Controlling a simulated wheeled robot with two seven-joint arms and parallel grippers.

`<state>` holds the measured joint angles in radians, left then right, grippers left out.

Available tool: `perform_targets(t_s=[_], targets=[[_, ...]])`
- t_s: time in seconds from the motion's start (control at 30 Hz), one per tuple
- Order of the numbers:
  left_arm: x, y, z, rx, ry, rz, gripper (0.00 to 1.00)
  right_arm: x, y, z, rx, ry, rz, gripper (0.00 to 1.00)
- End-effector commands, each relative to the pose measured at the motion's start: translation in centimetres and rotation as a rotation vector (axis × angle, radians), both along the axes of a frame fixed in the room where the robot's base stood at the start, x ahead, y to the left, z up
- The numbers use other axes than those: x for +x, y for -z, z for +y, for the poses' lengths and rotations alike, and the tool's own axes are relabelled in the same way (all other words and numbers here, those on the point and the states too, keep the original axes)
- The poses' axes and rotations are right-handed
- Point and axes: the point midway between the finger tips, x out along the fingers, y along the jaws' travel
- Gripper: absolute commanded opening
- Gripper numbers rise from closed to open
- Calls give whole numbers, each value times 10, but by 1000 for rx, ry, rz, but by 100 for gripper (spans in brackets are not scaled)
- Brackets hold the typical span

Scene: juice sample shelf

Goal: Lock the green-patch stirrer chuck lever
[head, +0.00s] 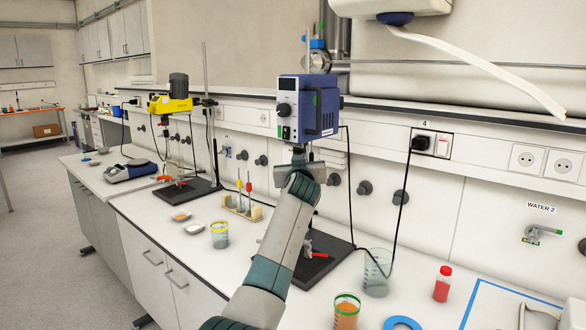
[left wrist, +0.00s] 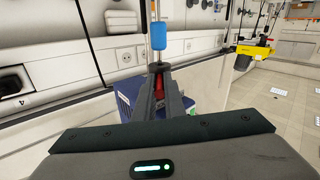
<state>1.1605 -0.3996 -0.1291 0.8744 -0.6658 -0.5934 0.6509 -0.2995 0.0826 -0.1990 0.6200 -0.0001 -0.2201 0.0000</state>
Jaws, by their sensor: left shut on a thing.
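The blue stirrer with a green patch (head: 314,107) stands on the bench near the middle of the head view. My left gripper (head: 299,152) is just below its motor housing, and my wrist hides the chuck there. In the left wrist view, which appears upside down, my left gripper (left wrist: 158,68) has its fingers close together. A small red piece, seemingly the chuck lever (left wrist: 165,82), shows between the fingers; most of it is hidden. A blue cylinder (left wrist: 157,38) on a thin rod is just beyond the fingertips. The lever's exact angle cannot be told. My right gripper is not in view.
A yellow stirrer (head: 169,104) stands to the left. A glass beaker (head: 377,272), an orange juice beaker (head: 346,312) and a red-capped bottle (head: 442,284) stand at right.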

Motion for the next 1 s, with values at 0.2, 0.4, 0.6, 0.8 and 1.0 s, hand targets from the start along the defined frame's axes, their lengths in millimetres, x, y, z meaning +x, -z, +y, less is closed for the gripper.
perform_targets(t_s=[0.2, 0.4, 0.6, 0.8, 1.0], targets=[[3, -9, -5, -2, -9, -14, 0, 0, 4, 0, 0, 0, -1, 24], [3, -10, -5, -2, -11, -16, 0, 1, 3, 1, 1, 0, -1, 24], [3, -11, -4, -1, -11, -17, 17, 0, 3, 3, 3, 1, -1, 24], [3, -7, -4, -1, -12, -10, 28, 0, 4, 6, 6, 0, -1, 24], [3, -4, -4, 0, -12, -6, 28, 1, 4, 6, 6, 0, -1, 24]])
